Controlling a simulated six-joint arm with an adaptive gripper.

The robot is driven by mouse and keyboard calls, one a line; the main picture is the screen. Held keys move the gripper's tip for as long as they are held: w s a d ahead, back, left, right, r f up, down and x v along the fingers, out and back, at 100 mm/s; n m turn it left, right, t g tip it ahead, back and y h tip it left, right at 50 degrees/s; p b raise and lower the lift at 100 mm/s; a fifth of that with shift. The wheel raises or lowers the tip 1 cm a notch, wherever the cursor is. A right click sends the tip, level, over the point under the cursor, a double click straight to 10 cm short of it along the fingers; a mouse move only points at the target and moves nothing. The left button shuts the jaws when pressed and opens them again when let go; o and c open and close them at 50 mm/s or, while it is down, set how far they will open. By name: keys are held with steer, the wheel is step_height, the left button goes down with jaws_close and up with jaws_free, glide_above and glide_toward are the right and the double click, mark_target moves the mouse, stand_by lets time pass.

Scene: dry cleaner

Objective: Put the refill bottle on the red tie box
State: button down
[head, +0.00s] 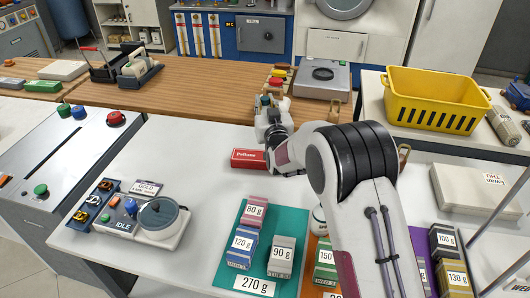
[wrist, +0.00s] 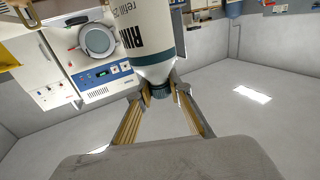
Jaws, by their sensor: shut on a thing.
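The refill bottle (wrist: 150,45) is white with a dark teal band and dark lettering. In the wrist view my gripper (wrist: 165,93) is shut on its narrow end by the dark cap, and the bottle reaches out of the top of the picture. A red box (head: 246,159) with white lettering, which looks like the red tie box, lies flat on the white counter in the head view. My gripper (head: 268,105) is beyond and slightly right of this box in the head picture, partly hidden by my wrist. The bottle cannot be made out clearly there.
A teal mat (head: 285,218) with several weight-labelled blocks lies nearer, partly beside my arm. A dial device (head: 160,215) stands left. A yellow basket (head: 435,98) and a pale flat box (head: 475,190) are at right. A wooden counter (head: 200,88) runs behind. White counter left of the red box is clear.

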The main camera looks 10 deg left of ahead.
steer(key=shift+f, duration=3.05)
steer(key=shift+f, duration=2)
steer(key=c, duration=1.8)
jaws_free()
steer(key=shift+c, duration=0.2)
steer(key=shift+s, duration=0.15)
steer(key=v, duration=1.1)
steer(key=shift+s+d, duration=0.15)
steer(key=shift+s, duration=0.2)
